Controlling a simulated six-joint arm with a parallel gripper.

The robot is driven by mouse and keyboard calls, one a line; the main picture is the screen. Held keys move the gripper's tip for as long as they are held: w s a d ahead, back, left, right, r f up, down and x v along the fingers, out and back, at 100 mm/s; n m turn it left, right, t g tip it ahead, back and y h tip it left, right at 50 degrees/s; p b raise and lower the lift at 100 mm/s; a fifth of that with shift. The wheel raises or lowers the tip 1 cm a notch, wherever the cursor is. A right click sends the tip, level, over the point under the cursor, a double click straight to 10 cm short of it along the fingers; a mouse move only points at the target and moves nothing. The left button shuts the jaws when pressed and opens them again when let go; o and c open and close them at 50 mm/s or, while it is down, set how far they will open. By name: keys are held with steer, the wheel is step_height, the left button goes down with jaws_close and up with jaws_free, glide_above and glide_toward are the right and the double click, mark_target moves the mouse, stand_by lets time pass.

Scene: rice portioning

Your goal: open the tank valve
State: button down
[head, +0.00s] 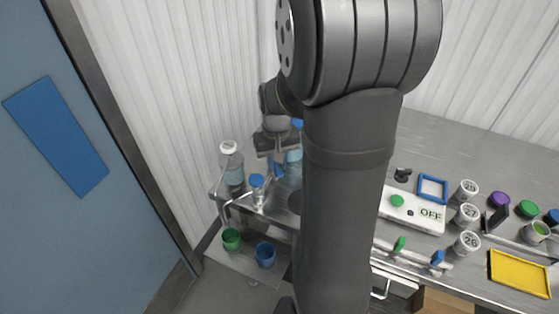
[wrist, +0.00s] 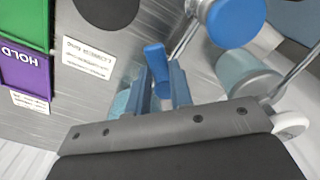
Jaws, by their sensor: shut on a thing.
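The valve's blue lever (wrist: 155,62) stands between the fingers of my gripper (wrist: 160,88) in the wrist view. The fingers are shut on it. In the head view my gripper (head: 277,158) is at the back left of the bench, with a bit of blue (head: 278,170) just below it. A pale blue clear tank (head: 294,155) shows partly beside my gripper; my arm hides the rest. Which way the valve is set cannot be told.
A white-capped bottle (head: 231,165) and a blue-topped tap (head: 257,187) stand close to the left. Green (head: 232,239) and blue (head: 265,254) cups sit on a lower shelf. A white box marked OFF (head: 425,222) and several jars lie right of my arm.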

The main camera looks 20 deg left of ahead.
steer(key=m, duration=0.3)
steer(key=a+m, duration=0.1)
steer(key=shift+s+m, duration=0.3)
steer(key=shift+a+m, duration=0.3)
steer(key=shift+m, duration=0.65)
steer(key=shift+a+m, duration=0.25)
steer(key=shift+m, duration=0.7)
steer(key=c, duration=1.3)
jaws_free()
steer(key=shift+s, duration=0.1)
steer(key=shift+r, duration=0.1)
step_height(320, 180, up, 17)
steer(key=shift+r, duration=0.2)
steer(key=shift+f, duration=0.1)
